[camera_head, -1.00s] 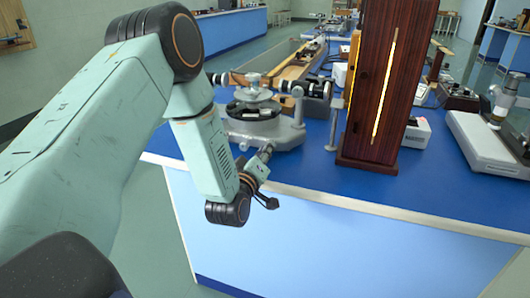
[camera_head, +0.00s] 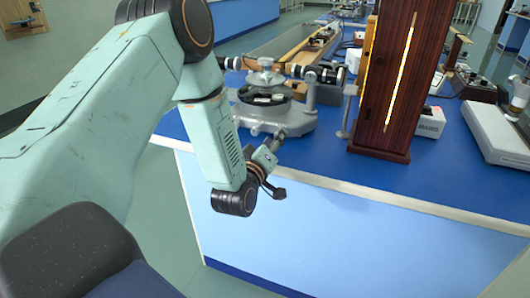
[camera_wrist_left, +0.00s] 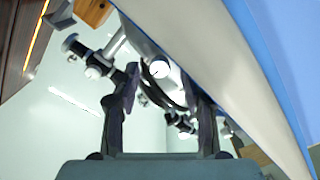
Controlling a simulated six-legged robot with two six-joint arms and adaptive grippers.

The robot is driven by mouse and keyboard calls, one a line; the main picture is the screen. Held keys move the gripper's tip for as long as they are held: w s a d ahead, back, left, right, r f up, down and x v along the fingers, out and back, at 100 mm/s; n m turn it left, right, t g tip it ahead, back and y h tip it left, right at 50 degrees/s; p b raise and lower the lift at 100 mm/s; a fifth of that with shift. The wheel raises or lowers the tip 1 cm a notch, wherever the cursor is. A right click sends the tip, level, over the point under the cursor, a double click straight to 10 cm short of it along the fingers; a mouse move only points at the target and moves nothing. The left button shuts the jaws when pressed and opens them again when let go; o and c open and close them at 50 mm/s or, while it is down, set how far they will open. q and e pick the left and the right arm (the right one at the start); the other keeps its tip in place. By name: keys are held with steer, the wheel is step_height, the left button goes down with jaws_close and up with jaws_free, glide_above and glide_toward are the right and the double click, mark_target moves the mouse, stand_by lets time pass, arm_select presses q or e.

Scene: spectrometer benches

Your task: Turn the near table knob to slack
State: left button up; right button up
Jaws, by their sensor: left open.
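The spectrometer (camera_head: 298,118) stands near the front edge of the blue bench, with a round table (camera_head: 264,78) on top. In the left wrist view, the open fingers (camera_wrist_left: 166,90) rise on both sides. A pale round knob end (camera_wrist_left: 159,69) shows between them, beyond the tips, with no clear contact. My right gripper is out of view.
A tall dark wooden case (camera_head: 396,85) with a bright slit stands right of the spectrometer. A white-topped instrument (camera_head: 497,135) sits farther right. The blue bench top (camera_head: 345,170) has a pale front edge. The floor left of the bench is clear.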

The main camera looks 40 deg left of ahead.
arm_select(q)
steer(key=v, duration=1)
steer(key=shift+s, duration=0.15)
steer(key=s+d+f+m+g+h, duration=0.25)
steer(key=s+f+g, duration=0.25)
steer(key=f, duration=0.4)
steer(key=s+d+f+m+g+h, duration=0.2)
steer(key=s+d+f+m+g, duration=0.2)
steer(key=f, duration=0.4)
steer(key=s+d+f+m+g, duration=0.2)
steer(key=s+f+g, duration=0.2)
steer(key=s, duration=0.6)
steer(key=s+d+f+m+g, duration=0.2)
steer(key=s+f+g, duration=0.2)
steer(key=s, duration=0.5)
steer(key=shift+s+f+m, duration=0.25)
steer(key=shift+s+m, duration=0.1)
steer(key=shift+s, duration=0.05)
